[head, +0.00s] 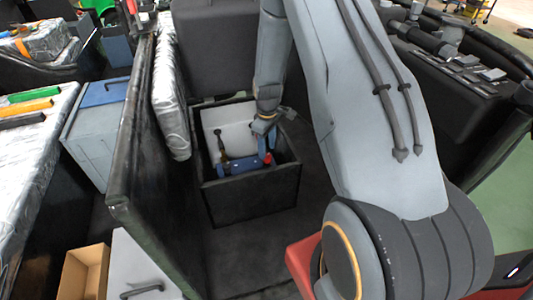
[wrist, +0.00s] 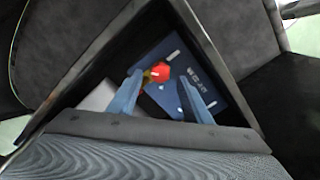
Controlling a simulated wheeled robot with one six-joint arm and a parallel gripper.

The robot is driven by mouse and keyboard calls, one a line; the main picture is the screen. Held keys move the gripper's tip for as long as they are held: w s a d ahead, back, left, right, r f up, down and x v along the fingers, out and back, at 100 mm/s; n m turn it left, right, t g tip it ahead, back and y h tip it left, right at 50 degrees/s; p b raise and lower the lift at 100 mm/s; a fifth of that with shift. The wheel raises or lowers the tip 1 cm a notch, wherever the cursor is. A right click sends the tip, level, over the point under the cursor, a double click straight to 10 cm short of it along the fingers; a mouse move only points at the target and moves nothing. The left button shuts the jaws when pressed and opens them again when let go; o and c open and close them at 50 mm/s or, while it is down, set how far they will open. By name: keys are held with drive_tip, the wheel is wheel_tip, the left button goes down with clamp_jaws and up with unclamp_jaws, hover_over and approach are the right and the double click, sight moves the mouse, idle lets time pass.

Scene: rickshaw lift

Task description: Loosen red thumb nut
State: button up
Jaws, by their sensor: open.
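The red thumb nut (wrist: 160,72) shows in the wrist view, on or just above a blue panel (wrist: 205,70) with white marks. A small brassy part touches its left side. My gripper (wrist: 162,88) is open, with two blue fingers apart, one on each side of the nut in the picture. I cannot tell whether either finger touches the nut. In the head view my gripper (head: 264,143) reaches down into a black open box (head: 250,200), beside a small red patch (head: 268,158). A blue unit (head: 235,166) lies inside the box.
The box walls stand close around my gripper. A pale grey panel (head: 232,138) is inside the box at the back. A tall dark partition (head: 145,150) and silver-wrapped padding (head: 170,95) stand left. Dark floor (head: 250,245) in front of the box is clear.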

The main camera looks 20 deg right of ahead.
wheel_tip(320, 180, up, 4)
drive_tip(key=shift+f, duration=0.25)
drive_tip(key=shift+r, duration=0.25)
drive_tip(key=shift+a+r, duration=0.1)
drive_tip(key=shift+r, duration=0.2)
wheel_tip(320, 180, up, 7)
drive_tip(key=m, duration=0.1)
hover_over(267, 156)
drive_tip(key=s+a, duration=0.3)
drive_tip(key=s, duration=0.1)
drive_tip(key=s+a+r+m, duration=0.3)
drive_tip(key=s+a+r, duration=0.1)
drive_tip(key=s+r, duration=0.35)
drive_tip(key=s+a+r+m, duration=0.1)
drive_tip(key=s+a+r, duration=0.1)
drive_tip(key=s, duration=0.5)
drive_tip(key=s+a+r+m+p, duration=0.1)
drive_tip(key=s+a+r+m, duration=0.1)
drive_tip(key=s+r, duration=0.2)
drive_tip(key=s, duration=0.3)
drive_tip(key=shift+s+r, duration=0.15)
drive_tip(key=shift+s, duration=0.05)
